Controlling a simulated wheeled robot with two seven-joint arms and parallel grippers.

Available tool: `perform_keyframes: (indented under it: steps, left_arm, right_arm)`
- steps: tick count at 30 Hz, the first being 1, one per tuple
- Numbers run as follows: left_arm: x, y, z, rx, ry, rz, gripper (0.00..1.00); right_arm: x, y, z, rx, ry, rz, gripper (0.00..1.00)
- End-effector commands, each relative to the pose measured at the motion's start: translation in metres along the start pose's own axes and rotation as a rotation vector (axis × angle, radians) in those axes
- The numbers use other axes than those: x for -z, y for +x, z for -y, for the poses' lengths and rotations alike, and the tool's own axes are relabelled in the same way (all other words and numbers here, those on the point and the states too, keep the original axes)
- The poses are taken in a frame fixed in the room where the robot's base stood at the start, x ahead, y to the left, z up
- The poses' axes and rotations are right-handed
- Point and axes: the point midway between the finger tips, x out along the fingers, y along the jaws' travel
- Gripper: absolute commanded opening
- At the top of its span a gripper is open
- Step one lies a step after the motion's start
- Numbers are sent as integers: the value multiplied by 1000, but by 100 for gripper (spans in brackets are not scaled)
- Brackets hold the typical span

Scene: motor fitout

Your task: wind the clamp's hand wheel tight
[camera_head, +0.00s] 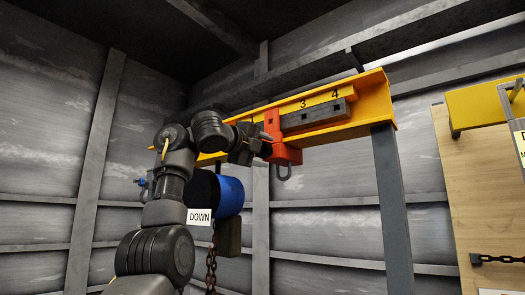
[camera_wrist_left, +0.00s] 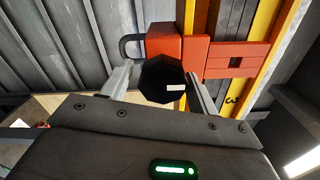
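The orange clamp (camera_head: 284,140) sits on the yellow beam (camera_head: 375,97), with a grey shackle hanging below its jaw. In the left wrist view the clamp's orange body (camera_wrist_left: 178,42) is straight ahead, and its black, many-sided hand wheel (camera_wrist_left: 160,75) faces me. My left gripper (camera_head: 262,146) is at the clamp's left side. In the wrist view its two fingers (camera_wrist_left: 162,84) lie on either side of the wheel, close against its rim, and appear shut on it. In the head view the wheel is mostly hidden by the gripper. My right gripper is in no view.
A dark bar (camera_head: 314,114) lies along the beam beside the numbers 3 and 4. A blue hoist motor (camera_head: 230,196) with a DOWN label and hanging chain (camera_head: 211,265) is below, behind my left arm. A grey post (camera_head: 392,210) and wooden board (camera_head: 475,200) stand right.

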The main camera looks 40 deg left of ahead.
Motion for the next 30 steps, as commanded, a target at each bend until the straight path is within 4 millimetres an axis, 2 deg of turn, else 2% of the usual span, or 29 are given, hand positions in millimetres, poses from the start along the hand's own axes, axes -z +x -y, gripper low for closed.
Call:
perform_keyframes:
  steps: [9, 13, 24, 30]
  left_arm:
    - [0, -1, 2, 4, -4, 0, 67]
    - [0, -10, 0, 7, -4, 1, 67]
    - [1, -78, -4, 6, -3, 1, 67]
    - [0, -102, -2, 4, -4, 1, 67]
  right_arm:
    - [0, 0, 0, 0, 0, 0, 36]
    - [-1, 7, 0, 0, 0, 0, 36]
    - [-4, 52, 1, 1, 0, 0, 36]
    - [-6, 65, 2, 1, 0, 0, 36]
